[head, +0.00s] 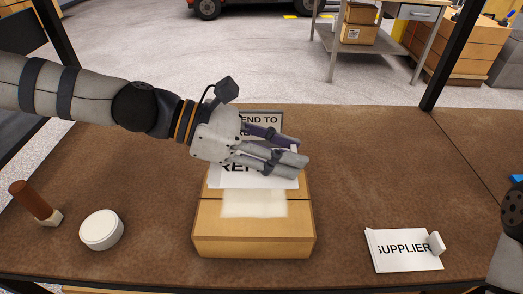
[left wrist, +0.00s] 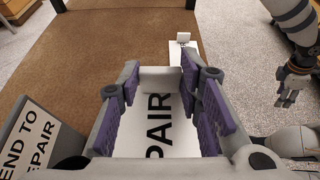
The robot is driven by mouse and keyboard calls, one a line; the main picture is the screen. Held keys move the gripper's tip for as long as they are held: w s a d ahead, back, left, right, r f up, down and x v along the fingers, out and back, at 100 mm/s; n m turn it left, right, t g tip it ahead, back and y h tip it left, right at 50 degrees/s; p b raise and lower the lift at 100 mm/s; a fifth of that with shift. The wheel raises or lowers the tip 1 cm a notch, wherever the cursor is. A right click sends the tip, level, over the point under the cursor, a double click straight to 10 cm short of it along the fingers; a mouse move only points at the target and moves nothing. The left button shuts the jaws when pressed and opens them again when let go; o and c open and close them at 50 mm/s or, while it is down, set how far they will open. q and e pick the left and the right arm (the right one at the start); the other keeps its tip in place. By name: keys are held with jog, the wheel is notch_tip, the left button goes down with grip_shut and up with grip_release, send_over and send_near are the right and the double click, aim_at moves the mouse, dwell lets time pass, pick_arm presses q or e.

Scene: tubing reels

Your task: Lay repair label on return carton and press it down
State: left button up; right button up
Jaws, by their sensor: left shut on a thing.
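The repair label (head: 258,182) is a white sheet with large black letters, partly hidden by my left gripper (head: 300,165). In the left wrist view, my left gripper is shut on the label's pale tab (left wrist: 160,80), and the letters "PAIR" show between its purple-padded fingers. The label is over the rear part of the return carton (head: 250,243); I cannot tell whether they touch. A pale patch (head: 253,205) shows on the carton's top in front of the label. My right gripper (left wrist: 286,99) is off to the right, its fingers apart and empty.
A "SEND TO REPAIR" sign (head: 262,119) stands behind the carton. A white label reading "SUPPLIER" (head: 398,254) with a tab lies at the right. A round white tub (head: 102,230) and a brown-handled tool (head: 33,201) are at the left. The brown table (head: 360,170) is clear between.

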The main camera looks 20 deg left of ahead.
pick_arm(q)
jog(key=shift+s+a+r, duration=0.1)
jog(key=shift+a, duration=0.05)
pick_arm(e)
jog(key=shift+a, duration=0.2)
pick_arm(q)
jog(key=shift+d, duration=0.2)
pick_arm(e)
jog(key=shift+d, duration=0.1)
pick_arm(q)
jog(key=shift+r, duration=0.15)
jog(key=shift+f+b, duration=1.75)
jog(key=shift+f, duration=2.5)
pick_arm(e)
jog(key=shift+g, duration=0.7)
jog(key=shift+s+f, duration=1.75)
jog(key=shift+f, duration=0.25)
pick_arm(q)
jog(key=shift+f, duration=0.15)
pick_arm(e)
jog(key=shift+f, duration=0.1)
pick_arm(q)
jog(key=o, duration=0.9)
